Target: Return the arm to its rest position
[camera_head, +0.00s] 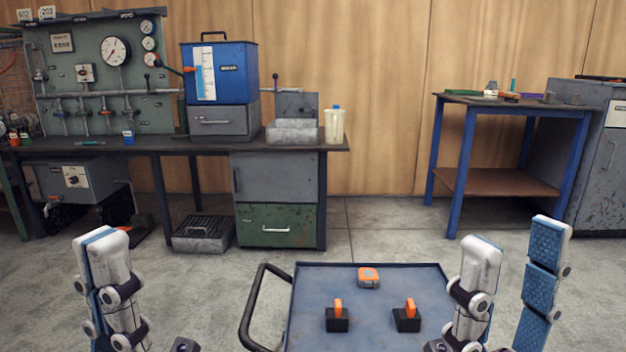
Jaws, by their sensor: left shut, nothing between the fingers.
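My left gripper (103,242) stands upright at the lower left of the head view, its fingers together and nothing between them. My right gripper (516,241) stands upright at the lower right with its two fingers spread apart and no object between them. Both grippers are in the foreground, on either side of a blue cart top (315,290), and apart from the things on it. The rest of both arms is mostly below the picture edge.
The cart has a dark handle (247,312) and carries an orange-grey item (368,277) and two black blocks with orange tops (337,318). Behind, a dark workbench (300,148) holds a blue tank (228,75) beside a gauge panel (75,60). A blue-legged table (460,170) stands right. Floor between is clear.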

